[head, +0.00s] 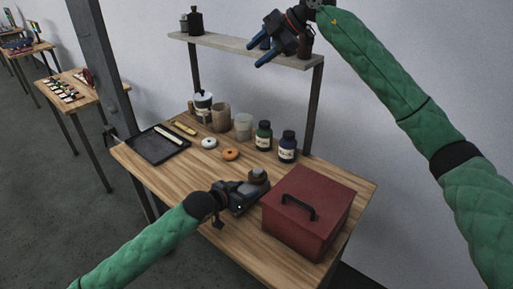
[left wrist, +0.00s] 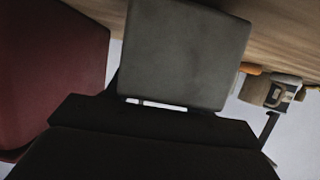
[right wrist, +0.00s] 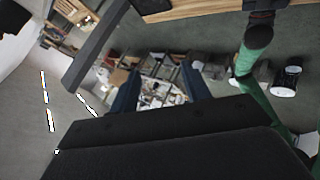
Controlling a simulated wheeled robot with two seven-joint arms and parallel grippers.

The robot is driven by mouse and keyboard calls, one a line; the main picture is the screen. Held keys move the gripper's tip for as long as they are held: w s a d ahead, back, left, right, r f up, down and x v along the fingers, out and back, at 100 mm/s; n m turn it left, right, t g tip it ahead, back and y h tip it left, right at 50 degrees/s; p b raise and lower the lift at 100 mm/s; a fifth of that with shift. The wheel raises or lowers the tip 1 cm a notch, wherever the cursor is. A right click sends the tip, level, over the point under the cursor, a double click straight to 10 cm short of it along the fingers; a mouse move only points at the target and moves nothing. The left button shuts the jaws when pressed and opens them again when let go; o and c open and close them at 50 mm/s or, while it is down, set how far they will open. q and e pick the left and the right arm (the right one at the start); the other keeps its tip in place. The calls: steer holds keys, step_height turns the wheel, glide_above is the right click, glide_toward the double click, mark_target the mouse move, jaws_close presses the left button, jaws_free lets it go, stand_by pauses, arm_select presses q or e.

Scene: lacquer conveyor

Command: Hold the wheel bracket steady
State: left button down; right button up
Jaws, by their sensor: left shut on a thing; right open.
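My left gripper (head: 248,194) is low over the wooden table, just left of the red box. It is shut on a dark grey piece with a rounded brownish top (head: 258,177), which I take to be the wheel bracket. In the left wrist view the held piece shows as a plain grey block (left wrist: 190,50) close to the camera; the finger contact is hidden. My right gripper (head: 254,56) is raised in front of the shelf, with its blue fingers apart and empty. The right wrist view also shows its fingers (right wrist: 160,75) spread with nothing between them.
A red box (head: 325,195) with a black handle stands at the table's right. Behind are two dark labelled bottles (head: 264,135), cups (head: 221,117), a white ring and an orange ring (head: 231,154). A black tray (head: 155,147) lies left. A shelf (head: 240,48) spans above.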

step_height(320, 180, down, 14)
steer(key=s+a+g+h, duration=0.1)
steer(key=s+a+h, duration=0.1)
steer(key=h, duration=0.2)
steer(key=m+h, duration=0.2)
steer(key=h, duration=0.3)
glide_above(257, 170)
steer(key=shift+g, duration=0.4)
step_height(257, 170, down, 14)
steer(key=shift+r, duration=0.15)
steer(key=shift+f, duration=4.1)
steer(key=shift+c, duration=0.2)
